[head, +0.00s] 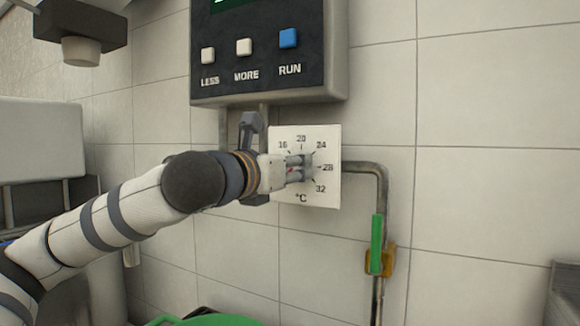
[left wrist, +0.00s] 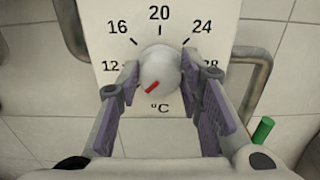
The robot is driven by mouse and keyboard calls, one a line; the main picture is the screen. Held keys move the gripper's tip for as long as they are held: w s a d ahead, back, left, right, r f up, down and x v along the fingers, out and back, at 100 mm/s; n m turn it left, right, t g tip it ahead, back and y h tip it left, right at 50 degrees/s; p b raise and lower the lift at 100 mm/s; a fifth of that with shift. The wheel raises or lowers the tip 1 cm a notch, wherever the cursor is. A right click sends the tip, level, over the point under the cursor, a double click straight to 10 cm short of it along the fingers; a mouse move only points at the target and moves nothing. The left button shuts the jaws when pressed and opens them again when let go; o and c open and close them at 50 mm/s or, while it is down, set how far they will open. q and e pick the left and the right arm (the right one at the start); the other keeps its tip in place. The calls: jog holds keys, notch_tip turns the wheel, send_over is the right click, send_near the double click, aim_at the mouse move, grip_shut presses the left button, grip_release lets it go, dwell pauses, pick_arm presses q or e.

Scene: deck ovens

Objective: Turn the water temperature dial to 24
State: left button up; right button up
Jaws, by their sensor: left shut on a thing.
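The water temperature dial is a round pale knob (left wrist: 160,66) on a white square plate (head: 322,192) marked from 12 to 32 with °C. In the left wrist view its red mark slants to the lower left, below the 12; the 24 (left wrist: 202,26) is at the upper right. My left gripper (head: 303,168) comes from the left and is shut on the knob, with one finger on each side of it in the left wrist view. In the head view the gripper hides the 12 and most of the knob. My right gripper is not in view.
A dark control panel (head: 265,75) with LESS, MORE and RUN buttons is just above the plate. A metal pipe (head: 376,180) with a green-handled valve (head: 377,245) runs down on the right. Something green (head: 210,320) shows at the bottom.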

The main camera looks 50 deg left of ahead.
pick_arm(q)
jog(key=shift+r, duration=0.1)
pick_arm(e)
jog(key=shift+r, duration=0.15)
pick_arm(q)
jog(key=shift+r+m+p, duration=0.15)
jog(key=shift+m+p, duration=0.85)
jog(key=shift+p, duration=0.05)
jog(key=m+p, duration=0.6)
jog(key=m, duration=0.1)
jog(key=shift+s+d+r+p, duration=0.1)
jog(key=shift+d+r+p, duration=0.1)
jog(key=shift+p, duration=0.2)
jog(key=m+p, duration=0.5)
jog(key=m, duration=0.2)
jog(key=shift+f+m, duration=0.1)
jog(key=shift+m, duration=0.2)
jog(key=m, duration=0.6)
jog(key=f+m+p, duration=0.1)
jog(key=m, duration=0.7)
jog(key=shift+a+f, duration=0.1)
jog(key=m, duration=0.5)
jog(key=shift+a, duration=0.1)
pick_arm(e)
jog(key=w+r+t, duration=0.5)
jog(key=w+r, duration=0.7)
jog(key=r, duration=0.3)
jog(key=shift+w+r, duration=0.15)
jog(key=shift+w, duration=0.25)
